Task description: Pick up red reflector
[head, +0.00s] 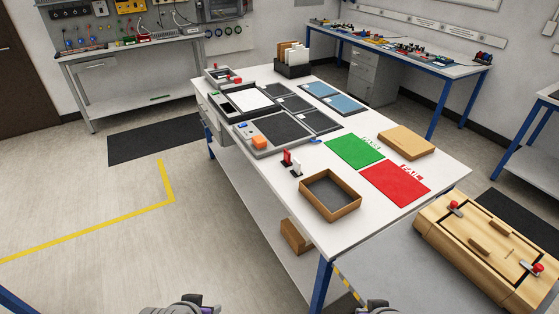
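A small upright red piece (287,157), which looks like the red reflector, stands on the white table (262,190) near its left edge. A similar white piece (297,168) stands just in front of it. Both are small and lack clear detail. My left gripper (195,304) shows only partly at the bottom edge, left of centre. My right gripper (377,308) shows only partly at the bottom edge, right of centre. Both are well short of the red piece, and their fingers are largely cut off, so I cannot tell whether they are open.
Dark trays (262,150) fill the table's far half. A wooden case (480,250) is at right.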

